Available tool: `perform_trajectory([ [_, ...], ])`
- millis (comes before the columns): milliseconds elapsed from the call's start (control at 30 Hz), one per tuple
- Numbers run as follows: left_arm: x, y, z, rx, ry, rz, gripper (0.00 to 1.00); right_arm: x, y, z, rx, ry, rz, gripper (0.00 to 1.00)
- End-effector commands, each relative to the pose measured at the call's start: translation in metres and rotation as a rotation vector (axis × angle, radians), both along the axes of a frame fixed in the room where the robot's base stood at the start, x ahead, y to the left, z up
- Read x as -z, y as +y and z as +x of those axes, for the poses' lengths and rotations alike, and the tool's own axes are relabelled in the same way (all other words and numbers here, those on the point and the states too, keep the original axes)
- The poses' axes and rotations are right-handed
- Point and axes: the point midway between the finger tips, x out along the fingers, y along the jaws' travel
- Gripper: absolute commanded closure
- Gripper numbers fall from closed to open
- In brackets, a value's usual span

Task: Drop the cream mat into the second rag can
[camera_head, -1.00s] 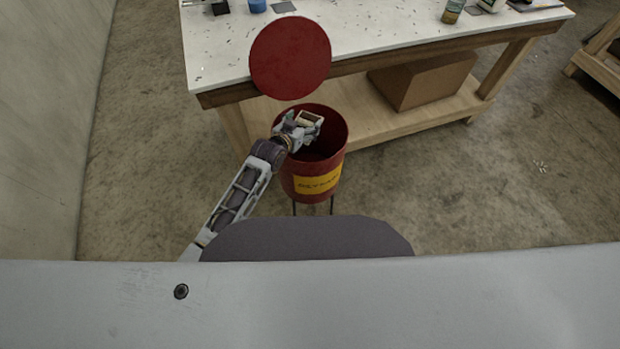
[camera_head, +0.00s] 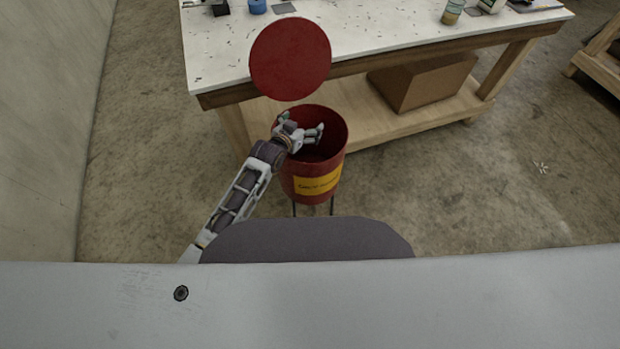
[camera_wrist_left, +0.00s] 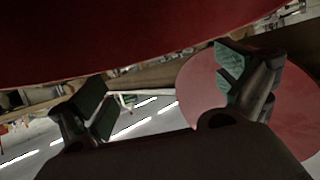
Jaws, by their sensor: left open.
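The red rag can (camera_head: 312,184) with a yellow label stands on thin legs in front of the bench. Its round red lid (camera_head: 290,58) is raised behind the opening. My left gripper (camera_head: 318,131) is over the can's mouth, its fingers spread and empty. In the left wrist view the two dark-padded fingers (camera_wrist_left: 165,92) are apart with nothing between them, and the lid (camera_wrist_left: 255,130) shows behind the right finger. The cream mat is not visible now; the can's inside is dark and partly hidden by my gripper. My right gripper is not in view.
A white-topped wooden bench (camera_head: 390,42) stands just behind the can, with jars and small items along its back. A cardboard box (camera_head: 425,82) sits on its lower shelf. A wall (camera_head: 45,110) rises at left.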

Motion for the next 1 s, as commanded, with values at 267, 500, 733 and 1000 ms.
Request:
perform_trajectory([
  [267,-0.004,0.006,-0.009,-0.001,0.0,0.002,0.0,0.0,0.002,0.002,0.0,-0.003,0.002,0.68],
  [500,-0.012,0.013,-0.026,0.0,0.0,0.0,0.0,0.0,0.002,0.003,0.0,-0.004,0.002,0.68],
  [733,-0.02,0.023,-0.044,0.0,0.0,0.0,0.0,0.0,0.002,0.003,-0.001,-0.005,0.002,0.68],
  [1000,-0.03,0.034,-0.066,-0.001,0.001,0.001,0.0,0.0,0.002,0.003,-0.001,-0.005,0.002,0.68],
])
